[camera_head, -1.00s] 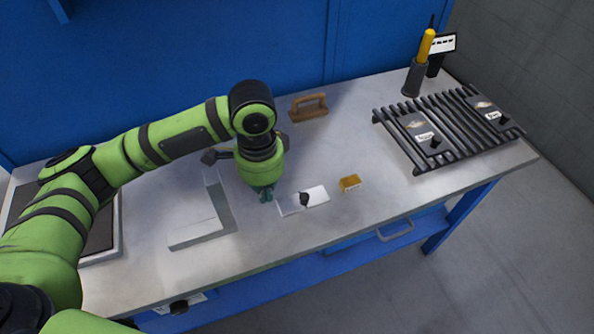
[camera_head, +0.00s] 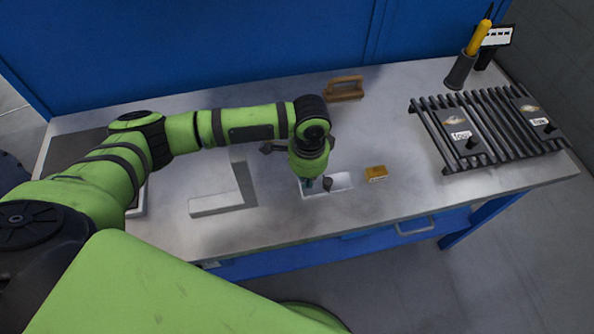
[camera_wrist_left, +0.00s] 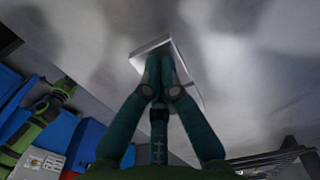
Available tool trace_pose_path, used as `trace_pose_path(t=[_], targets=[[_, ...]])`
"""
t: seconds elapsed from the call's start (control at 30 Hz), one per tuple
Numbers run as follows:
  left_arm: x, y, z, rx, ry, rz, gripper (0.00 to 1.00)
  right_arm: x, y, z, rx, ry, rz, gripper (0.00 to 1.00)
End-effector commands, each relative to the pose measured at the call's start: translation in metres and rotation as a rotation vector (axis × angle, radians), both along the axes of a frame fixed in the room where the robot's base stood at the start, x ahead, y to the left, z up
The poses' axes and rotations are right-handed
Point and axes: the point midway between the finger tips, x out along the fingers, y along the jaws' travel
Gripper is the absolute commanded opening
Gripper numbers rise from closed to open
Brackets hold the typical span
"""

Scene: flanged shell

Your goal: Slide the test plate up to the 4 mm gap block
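The test plate (camera_head: 343,181) is a small pale plate with a dark knob, lying on the grey bench in the head view. The gap block (camera_head: 376,173) is a small orange-yellow block with a pale label, just right of the plate with a narrow strip of bench between. My left gripper (camera_head: 308,186) points down at the plate's left end, left of the knob. In the left wrist view its teal fingers (camera_wrist_left: 158,65) are together in front of the plate (camera_wrist_left: 150,46), hiding part of it. I see nothing between them; contact is unclear. My right gripper is not in view.
A white L-shaped piece (camera_head: 222,203) lies left of the gripper. A brown wooden-handled tool (camera_head: 345,89) stands behind. A dark slatted rack (camera_head: 490,132) with labelled plates is at right, near a dark holder (camera_head: 460,72) with a yellow-handled tool. The bench's front edge is close.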

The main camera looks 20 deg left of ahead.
Motion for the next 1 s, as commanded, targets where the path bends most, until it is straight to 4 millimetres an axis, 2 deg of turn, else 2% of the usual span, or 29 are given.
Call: trace_pose_path(t=[0.17, 0.57, 0.83, 1.0], targets=[[0.007, -0.010, 0.000, 0.002, 0.002, 0.000, 0.00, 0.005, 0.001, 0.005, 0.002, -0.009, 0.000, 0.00], [0.009, -0.013, 0.000, 0.002, 0.001, 0.001, 0.00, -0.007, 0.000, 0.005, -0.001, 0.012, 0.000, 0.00], [0.027, -0.042, 0.002, -0.002, 0.002, 0.002, 0.00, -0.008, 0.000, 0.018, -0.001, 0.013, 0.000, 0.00], [0.032, -0.048, 0.000, 0.000, 0.002, 0.001, 0.00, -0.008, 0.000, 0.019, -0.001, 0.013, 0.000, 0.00]])
